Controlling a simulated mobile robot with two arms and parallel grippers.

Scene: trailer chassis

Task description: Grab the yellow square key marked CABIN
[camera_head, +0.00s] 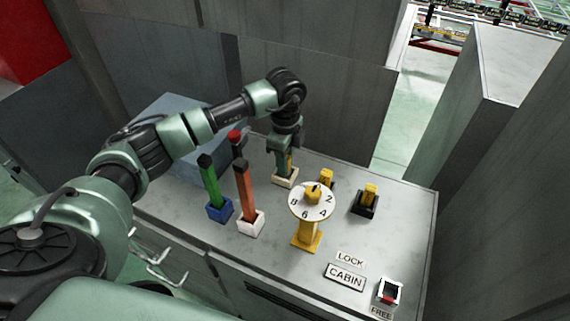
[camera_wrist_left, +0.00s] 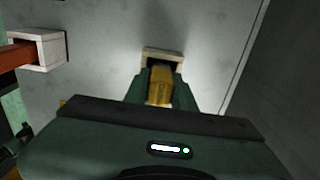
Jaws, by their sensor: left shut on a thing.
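In the head view my left gripper (camera_head: 287,166) points down at the back of the grey bench. It is shut on a yellow key (camera_head: 290,163) that stands in a white square holder (camera_head: 285,178). In the left wrist view the yellow key (camera_wrist_left: 160,86) sits between the two fingers of my left gripper (camera_wrist_left: 160,93), with the white holder (camera_wrist_left: 163,56) just beyond. No marking on this key can be read. A CABIN label (camera_head: 345,277) lies at the bench front, beside a white-rimmed square socket (camera_head: 389,291). My right gripper is not in view.
Green (camera_head: 209,182) and orange (camera_head: 244,192) sticks stand in holders left of a numbered dial (camera_head: 313,201) on a yellow post. Another yellow key (camera_head: 370,192) stands in a black holder at right. Grey walls surround the bench (camera_head: 400,225).

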